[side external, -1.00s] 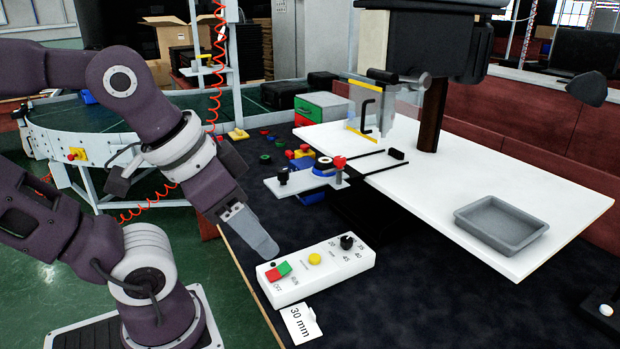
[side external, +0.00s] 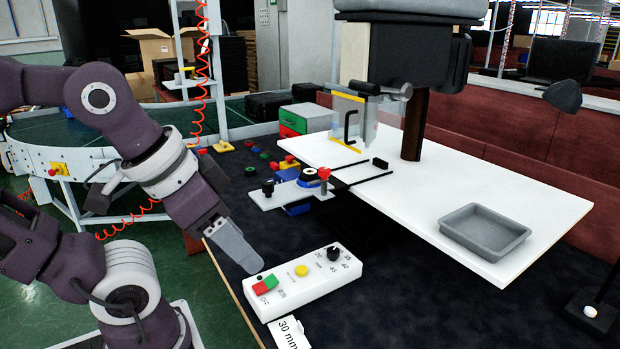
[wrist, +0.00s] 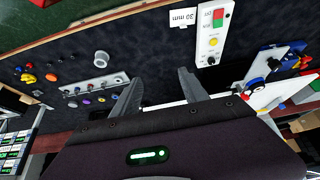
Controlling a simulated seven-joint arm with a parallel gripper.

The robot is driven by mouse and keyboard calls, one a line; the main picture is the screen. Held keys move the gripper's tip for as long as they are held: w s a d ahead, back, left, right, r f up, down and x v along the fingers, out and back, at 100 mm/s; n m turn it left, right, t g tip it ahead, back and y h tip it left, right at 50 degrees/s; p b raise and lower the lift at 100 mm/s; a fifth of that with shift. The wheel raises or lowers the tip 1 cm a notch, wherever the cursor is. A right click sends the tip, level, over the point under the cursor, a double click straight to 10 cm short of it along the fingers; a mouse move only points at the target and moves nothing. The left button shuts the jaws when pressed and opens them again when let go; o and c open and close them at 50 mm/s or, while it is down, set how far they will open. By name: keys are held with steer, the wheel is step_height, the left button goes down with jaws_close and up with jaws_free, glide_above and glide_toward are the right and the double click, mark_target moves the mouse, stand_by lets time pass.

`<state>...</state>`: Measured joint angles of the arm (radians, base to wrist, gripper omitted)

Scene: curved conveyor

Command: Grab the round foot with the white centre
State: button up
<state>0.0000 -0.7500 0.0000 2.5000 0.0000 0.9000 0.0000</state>
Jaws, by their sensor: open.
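A dark round piece with a pale centre (side external: 308,174) sits by the blue fixture (side external: 297,209) beside the white table; it is small, and I cannot tell for sure that it is a foot. Several small coloured round pieces (side external: 249,170) lie on the dark mat behind it, their centres too small to read. In the wrist view, small round pieces (wrist: 30,78) lie at the left. My gripper (wrist: 161,90) is open and empty, its two fingers apart over bare mat. In the side view my gripper (side external: 238,250) points down beside the white control box, away from the pieces.
The white control box (side external: 315,288) with buttons and a knob is close to my gripper. A "30 mm" card (side external: 289,332) lies in front. A grey tray (side external: 486,229) stands on the white table (side external: 410,195). A grey rack (wrist: 92,86) with knobs lies on the mat.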

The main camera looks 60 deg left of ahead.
steer(key=o, duration=0.6)
steer(key=shift+c, duration=0.2)
steer(key=w+a+r+n+g+h, duration=0.1)
steer(key=w+r+n+h, duration=0.1)
steer(key=w+n, duration=0.4)
steer(key=w+a+r+n+g+h, duration=0.1)
steer(key=w+a+r+n, duration=0.15)
steer(key=w, duration=0.55)
steer(key=n+t+h, duration=0.5)
steer(key=n, duration=1.2)
glide_above(308, 171)
steer(key=s+d, duration=0.4)
step_height(308, 171, down, 10)
steer(key=f, duration=0.1)
steer(key=a+f+n+t, duration=0.1)
steer(key=a, duration=0.1)
steer(key=s+a+f+n+t, duration=0.1)
steer(key=a+f, duration=0.1)
steer(key=a, duration=0.1)
steer(key=s+a+f+n+t, duration=0.1)
steer(key=a, duration=0.2)
steer(key=shift+s+a+f+n+t, duration=0.15)
steer(key=shift+f+n+t, duration=0.1)
steer(key=shift+n+t, duration=0.1)
steer(key=x, duration=0.7)
